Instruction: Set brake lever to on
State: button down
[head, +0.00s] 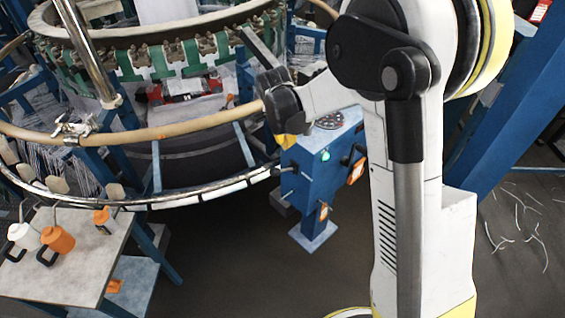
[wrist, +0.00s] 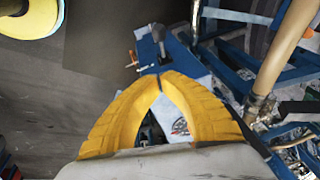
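A blue control post (head: 318,180) stands right of the loom, with a round dial on top and a green light on its face. A black lever handle (head: 348,157) sticks out at its right side. In the wrist view a black-knobbed lever (wrist: 158,36) stands at the far end of the blue post (wrist: 185,65), beyond my fingertips. I cannot tell for certain which one is the brake lever, nor its setting. My gripper (head: 287,141) is above the post's left side. Its yellow fingertips (wrist: 160,78) meet, with nothing seen between them. The dial shows partly between the fingers.
The loom's tan hoop (head: 180,131) and metal lower ring (head: 190,195) lie left of my gripper. A side table (head: 70,265) with white and orange bottles stands at lower left. A blue beam (head: 510,110) rises at right. The floor before the post is open.

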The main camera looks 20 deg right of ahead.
jog(key=b, duration=0.4)
send_over(281, 171)
jog(key=s+d, duration=0.1)
jog(key=d, duration=0.1)
notch_tip(281, 171, down, 10)
jog(key=shift+s+a+f+b, duration=0.1)
jog(key=shift+a+f+b, duration=0.15)
jog(key=shift+a+f, duration=0.4)
jog(key=shift+s+a+f+b, duration=0.1)
jog(key=shift+a+f+b, duration=0.1)
jog(key=shift+a+f, duration=0.45)
jog(key=shift+d+f, duration=0.15)
jog(key=shift+f, duration=0.1)
jog(key=shift+s+a+f+b, duration=0.1)
jog(key=shift+a+f+b, duration=0.1)
jog(key=shift+b, duration=0.1)
